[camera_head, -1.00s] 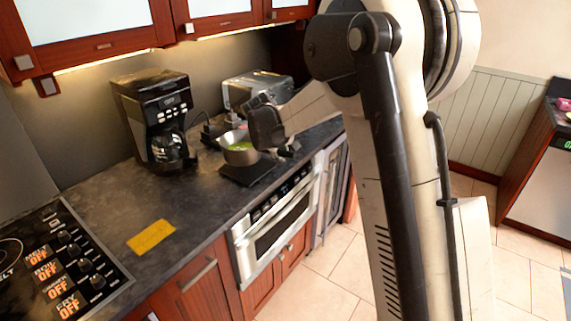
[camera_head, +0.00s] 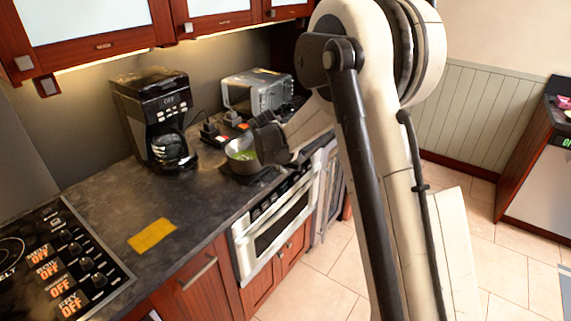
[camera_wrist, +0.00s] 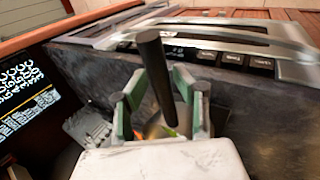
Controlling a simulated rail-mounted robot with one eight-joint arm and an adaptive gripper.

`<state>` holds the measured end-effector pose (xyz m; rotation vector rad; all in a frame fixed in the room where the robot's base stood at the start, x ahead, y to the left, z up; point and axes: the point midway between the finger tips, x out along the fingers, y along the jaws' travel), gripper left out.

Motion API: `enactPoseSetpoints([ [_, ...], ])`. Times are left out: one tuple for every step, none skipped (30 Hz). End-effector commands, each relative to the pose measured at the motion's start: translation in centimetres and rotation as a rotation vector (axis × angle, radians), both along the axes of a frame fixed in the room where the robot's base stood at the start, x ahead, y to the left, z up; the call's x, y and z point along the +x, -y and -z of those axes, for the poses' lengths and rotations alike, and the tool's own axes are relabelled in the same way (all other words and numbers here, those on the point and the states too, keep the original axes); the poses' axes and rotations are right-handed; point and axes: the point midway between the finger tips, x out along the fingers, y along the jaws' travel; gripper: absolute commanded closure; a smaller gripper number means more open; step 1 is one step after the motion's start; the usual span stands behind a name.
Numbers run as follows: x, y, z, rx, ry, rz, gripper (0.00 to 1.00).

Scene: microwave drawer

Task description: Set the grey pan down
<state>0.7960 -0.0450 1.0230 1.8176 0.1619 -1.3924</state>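The grey pan (camera_head: 242,164), with green food in it, is on or just above a dark flat square pad (camera_head: 262,180) on the counter. I cannot tell whether it touches the pad. My gripper (camera_head: 275,142) is at the pan's right side. In the wrist view, the pan's dark handle (camera_wrist: 155,70) stands between the two fingertips of my gripper (camera_wrist: 160,82), which appear closed against it. A bit of green and orange food shows low between the fingers. The pan's body is mostly hidden there.
A black coffee maker (camera_head: 155,120) stands left of the pan, and a silver toaster oven (camera_head: 258,92) behind it. A yellow cloth-like rectangle (camera_head: 152,235) lies on the counter (camera_head: 110,200). The microwave drawer (camera_head: 272,232) is below the counter edge. The counter's middle is clear.

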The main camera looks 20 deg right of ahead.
Motion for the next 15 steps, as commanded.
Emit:
enactPoseSetpoints([
  [0.0,0.0,0.0,0.000,0.000,0.000,0.69],
  [0.0,0.0,0.0,0.000,0.000,0.000,0.69],
  [0.0,0.0,0.0,0.000,0.000,0.000,0.69],
  [0.0,0.0,0.0,0.000,0.000,0.000,0.69],
  [0.0,0.0,0.0,0.000,0.000,0.000,0.69],
  [0.0,0.0,0.0,0.000,0.000,0.000,0.69],
  [0.0,0.0,-0.1,0.000,0.000,0.000,0.69],
  [0.0,0.0,-0.1,0.000,0.000,0.000,0.69],
  [-0.1,-0.1,-0.2,0.000,0.000,0.000,0.69],
  [-0.1,-0.1,-0.3,0.000,0.000,0.000,0.69],
  [-0.2,-0.2,-0.4,0.001,0.001,-0.001,0.69],
  [-0.3,-0.3,-0.7,0.001,0.001,-0.001,0.69],
  [-0.4,-0.4,-1.0,0.001,0.001,-0.001,0.69],
  [-0.5,-0.6,-1.3,0.001,0.001,-0.001,0.69],
  [-0.8,-0.8,-1.7,0.001,0.001,-0.001,0.69],
])
